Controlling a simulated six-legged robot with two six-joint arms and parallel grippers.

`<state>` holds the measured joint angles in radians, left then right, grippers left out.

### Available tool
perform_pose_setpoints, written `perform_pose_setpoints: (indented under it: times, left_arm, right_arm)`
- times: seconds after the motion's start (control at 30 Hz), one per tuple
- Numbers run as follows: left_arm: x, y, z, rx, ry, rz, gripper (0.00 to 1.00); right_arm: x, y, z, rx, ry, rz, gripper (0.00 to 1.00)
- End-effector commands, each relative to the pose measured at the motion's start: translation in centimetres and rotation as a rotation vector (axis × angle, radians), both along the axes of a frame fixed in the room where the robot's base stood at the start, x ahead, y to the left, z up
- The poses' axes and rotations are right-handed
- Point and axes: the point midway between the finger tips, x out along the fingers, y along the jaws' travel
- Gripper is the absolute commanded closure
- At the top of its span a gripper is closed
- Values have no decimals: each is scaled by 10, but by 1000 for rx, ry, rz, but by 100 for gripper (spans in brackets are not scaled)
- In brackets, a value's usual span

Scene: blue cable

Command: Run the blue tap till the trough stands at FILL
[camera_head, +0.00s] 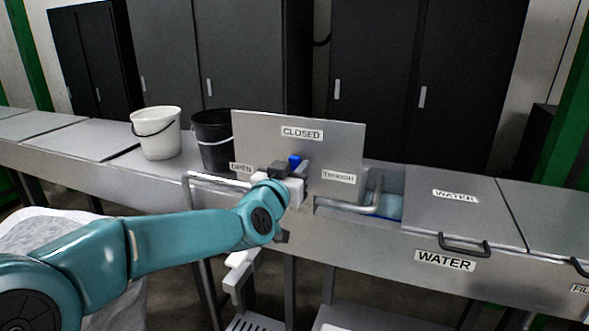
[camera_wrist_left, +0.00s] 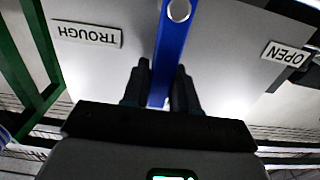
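The blue tap handle (camera_head: 295,160) sits on a grey upright panel (camera_head: 335,145) with CLOSED at its top, OPEN at left and TROUGH at right. In the left wrist view the blue handle (camera_wrist_left: 174,45) runs between the fingers of my left gripper (camera_wrist_left: 161,88); they look shut on it. The handle stands nearly upright, towards CLOSED. My left gripper also shows at the panel in the head view (camera_head: 287,172). A metal pipe (camera_head: 376,195) bends over the trough opening, where a blue patch (camera_head: 393,208) shows. A cut-off label at the right edge reads FIL (camera_head: 580,290). My right gripper is out of view.
A white bucket (camera_head: 157,135) and a black bucket (camera_head: 212,140) stand on the counter left of the panel. A lid marked WATER (camera_head: 460,215) with a dark handle (camera_head: 465,246) lies right of the opening. Another pipe (camera_head: 215,180) runs left of the tap. Dark cabinets stand behind.

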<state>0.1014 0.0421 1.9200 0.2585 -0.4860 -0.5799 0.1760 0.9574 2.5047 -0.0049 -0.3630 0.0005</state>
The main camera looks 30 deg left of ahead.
Motion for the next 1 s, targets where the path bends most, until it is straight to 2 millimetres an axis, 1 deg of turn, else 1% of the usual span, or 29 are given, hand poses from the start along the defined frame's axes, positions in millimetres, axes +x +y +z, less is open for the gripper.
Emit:
perform_pose_setpoints:
  times: [0.17,0.37,0.57,0.8,1.0]
  left_arm:
    - [0,1,-1,-13,-3,0,100]
    - [-2,6,-4,-86,-23,1,100]
    - [-4,16,-8,-232,-59,2,100]
    - [-7,30,-13,-451,-111,2,100]
    - [-9,37,-19,-638,-154,1,100]
  right_arm:
    - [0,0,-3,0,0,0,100]
    - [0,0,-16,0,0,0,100]
    - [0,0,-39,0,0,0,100]
    - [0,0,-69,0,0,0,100]
    - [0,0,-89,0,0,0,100]
